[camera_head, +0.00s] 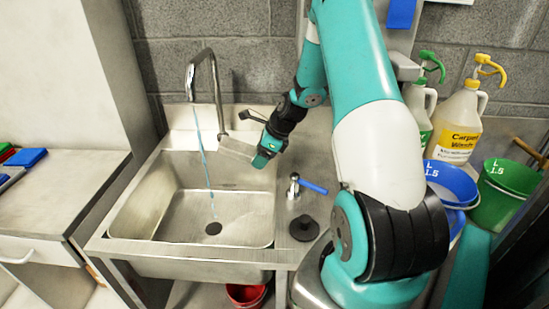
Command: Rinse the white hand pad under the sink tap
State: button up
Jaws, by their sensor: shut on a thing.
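The steel sink (126,215) stands left of my arm, with its curved tap (216,85) at the back. A thin blue stream of water (203,155) falls from the tap into the basin, near the drain (213,228). My gripper (256,150) is over the right back part of the basin. It is shut on the pale grey-white hand pad (236,149), which points left toward the stream. The pad is right of the water and looks apart from it. The fingertips are partly hidden by the gripper body.
A blue-handled lever (312,187) and a black round plug (304,228) are right of the basin. Jugs (458,125) with pumps, a blue bucket (452,182) and a green bucket (505,190) stand at right. Blue pads (25,157) lie on the left counter. A red bucket (245,295) is below.

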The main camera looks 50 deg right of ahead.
aim_at(239, 146)
jog(key=w+a, duration=0.1)
jog(key=w, duration=0.1)
jog(key=w+a+p, duration=0.1)
jog(key=w+a, duration=0.2)
jog(key=w, duration=0.1)
jog(key=shift+w+a+p, duration=0.15)
jog(key=shift+a+p, duration=0.1)
jog(key=shift+p, duration=0.15)
dwell(2.2)
jog(key=s+d+p, duration=0.2)
jog(key=s+d, duration=0.5)
jog(key=s, duration=0.3)
dwell(0.5)
notch_tip(239, 146, up, 8)
jog(key=p, duration=0.5)
jog(key=a+f+n+g+h+b, duration=0.1)
jog(key=a+f+n+g, duration=0.2)
jog(key=a+n, duration=0.4)
jog(key=s+a+f+n+g+h+b, duration=0.1)
jog(key=a+f+n+g, duration=0.3)
jog(key=a+n, duration=0.4)
jog(key=a+f+n+g+h+b, duration=0.1)
jog(key=a+f+n, duration=0.4)
jog(key=n, duration=0.9)
jog(key=a+g+b, duration=0.1)
jog(key=a+g, duration=0.1)
jog(key=a, duration=0.1)
jog(key=shift+s+a+f+g+b, duration=0.2)
jog(key=shift+s+f+g+b, duration=0.05)
jog(key=shift+f+g+b, duration=0.1)
